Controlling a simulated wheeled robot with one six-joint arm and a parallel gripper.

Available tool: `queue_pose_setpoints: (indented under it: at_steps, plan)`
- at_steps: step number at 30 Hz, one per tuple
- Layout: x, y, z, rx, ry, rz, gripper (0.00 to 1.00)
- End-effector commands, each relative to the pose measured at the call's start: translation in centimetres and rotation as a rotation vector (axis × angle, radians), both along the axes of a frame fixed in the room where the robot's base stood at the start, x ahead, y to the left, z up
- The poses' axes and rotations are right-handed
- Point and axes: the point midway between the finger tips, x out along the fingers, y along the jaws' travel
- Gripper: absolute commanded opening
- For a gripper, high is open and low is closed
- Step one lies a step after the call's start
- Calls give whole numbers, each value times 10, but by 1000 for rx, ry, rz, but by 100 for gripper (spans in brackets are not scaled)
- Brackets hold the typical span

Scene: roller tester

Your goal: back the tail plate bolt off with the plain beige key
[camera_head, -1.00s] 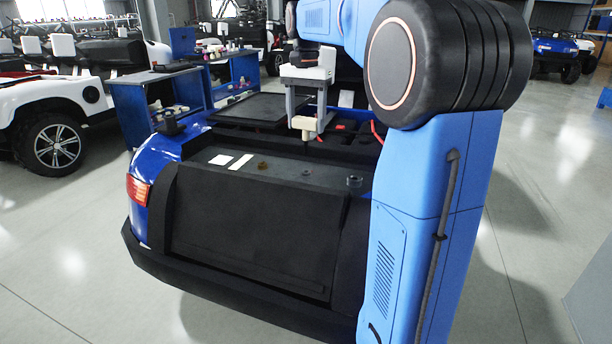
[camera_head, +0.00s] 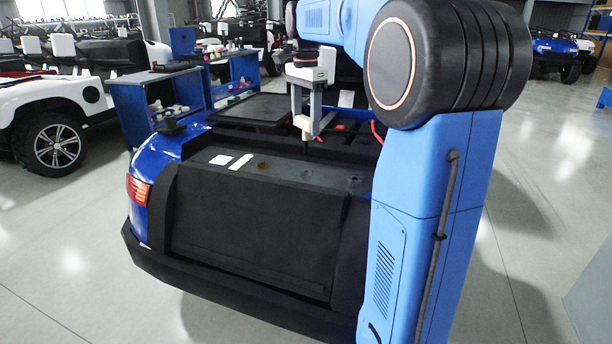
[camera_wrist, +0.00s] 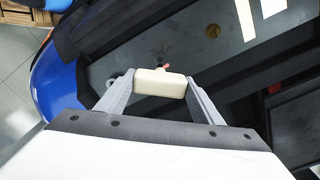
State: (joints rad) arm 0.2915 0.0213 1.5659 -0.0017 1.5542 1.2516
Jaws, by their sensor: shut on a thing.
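The plain beige key (camera_head: 307,127) is a pale block between my gripper's fingers, above the far side of the grey tail plate (camera_head: 285,174). In the wrist view the beige key (camera_wrist: 160,83) lies across the jaws, with a small reddish tip showing beyond it. My gripper (camera_wrist: 161,86) is shut on the key; it shows in the head view (camera_head: 311,130). A brassy round spot (camera_wrist: 212,31) is on the plate, apart from the key; I cannot tell if it is the bolt. Two faint round spots (camera_head: 354,180) lie further right on the plate. The key's lower end is unclear.
Two pale cards (camera_head: 240,162) lie on the plate's left part. A black raised panel (camera_head: 250,110) and a dark recess with red parts (camera_head: 345,126) lie behind it. A blue workbench (camera_head: 160,100) stands at the left. Open floor lies in front.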

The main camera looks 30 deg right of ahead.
Motion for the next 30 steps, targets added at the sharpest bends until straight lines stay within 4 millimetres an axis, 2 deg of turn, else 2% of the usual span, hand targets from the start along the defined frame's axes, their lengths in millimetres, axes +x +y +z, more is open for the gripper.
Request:
queue_pose_setpoints:
  at_steps: [13,26,30]
  plan:
    - [0,0,0,0,-1,-424,7]
    - [0,0,0,0,-1,-482,7]
    - [0,0,0,0,0,-573,7]
